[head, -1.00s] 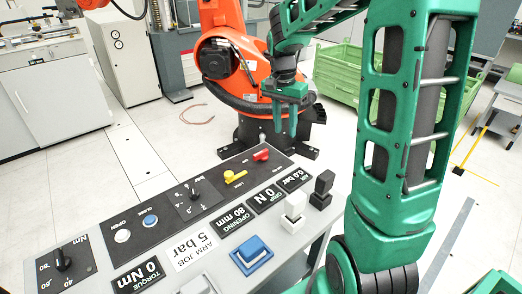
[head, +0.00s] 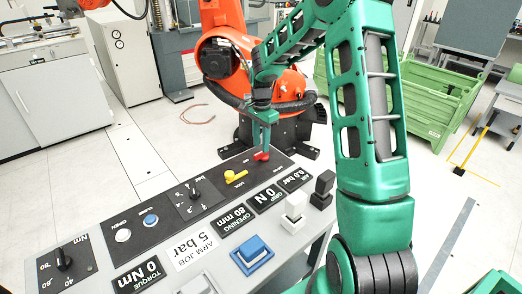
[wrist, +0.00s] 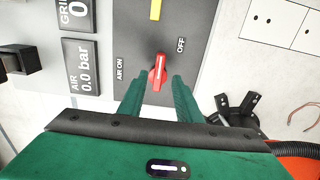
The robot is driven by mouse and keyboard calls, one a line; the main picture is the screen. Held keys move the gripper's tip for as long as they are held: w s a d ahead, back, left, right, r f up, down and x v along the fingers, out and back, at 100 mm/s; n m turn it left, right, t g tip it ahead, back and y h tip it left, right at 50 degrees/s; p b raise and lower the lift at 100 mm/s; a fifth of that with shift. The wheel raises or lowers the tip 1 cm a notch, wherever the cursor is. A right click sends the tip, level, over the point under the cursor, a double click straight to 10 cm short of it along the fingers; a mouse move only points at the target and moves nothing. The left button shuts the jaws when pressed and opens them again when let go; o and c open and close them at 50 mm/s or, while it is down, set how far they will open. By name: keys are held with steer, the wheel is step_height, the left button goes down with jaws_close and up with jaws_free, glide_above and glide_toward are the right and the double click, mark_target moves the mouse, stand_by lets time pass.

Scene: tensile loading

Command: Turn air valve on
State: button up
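The red air valve handle (wrist: 158,72) sits on the dark panel strip between the labels AIR ON and OFF in the wrist view. Its long axis runs roughly along the fingers' direction, a little tilted. My gripper (wrist: 157,88) is open, with one green finger on each side of the handle and gaps visible between. In the head view my gripper (head: 265,150) points down over the red handle (head: 262,156) at the far right end of the panel. The air display (wrist: 84,67) reads 0.0 bar.
A yellow lock lever (head: 235,176) sits beside the valve on the same panel. Black and white blocks (head: 323,186) stand near the panel's right edge. An orange robot (head: 225,60) stands close behind the console.

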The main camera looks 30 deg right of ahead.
mark_target(261, 155)
steer(key=shift+f, duration=1.7)
jaws_close()
